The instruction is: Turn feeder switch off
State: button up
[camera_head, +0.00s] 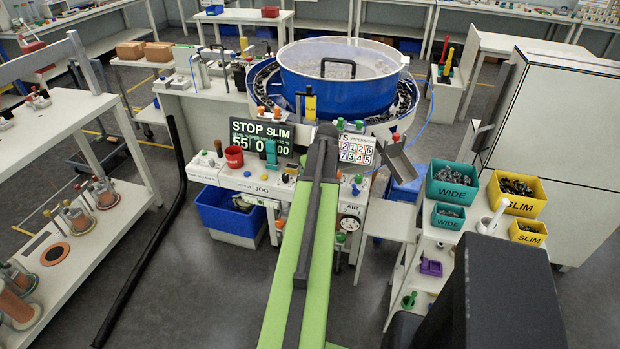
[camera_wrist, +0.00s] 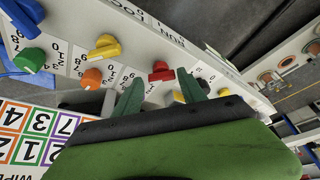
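In the wrist view, my gripper (camera_wrist: 160,84) is open, its two dark green fingers apart over a light console panel. A red knob (camera_wrist: 161,72) sits on the panel just beyond the gap between the fingertips; I cannot tell whether they touch it. An orange knob (camera_wrist: 91,78), a yellow knob (camera_wrist: 105,46) and a green knob (camera_wrist: 30,60) are to the left. The numbers beside the knobs appear upside down, and I cannot tell which knob is the feeder switch. In the head view, my arm hides the gripper and part of the console (camera_head: 240,180).
A blue bowl feeder (camera_head: 335,92) stands behind the console. A black display (camera_head: 262,134) reads "STOP SLIM". A numbered card (camera_head: 356,148) is right of my arm. Teal and yellow bins (camera_head: 516,190) stand on the right.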

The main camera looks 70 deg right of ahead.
jog(key=shift+o, duration=0.8)
jog(key=shift+a+r, duration=0.1)
jog(key=shift+r, duration=0.05)
jog(key=p+v, duration=1.6)
jog(key=v, duration=0.1)
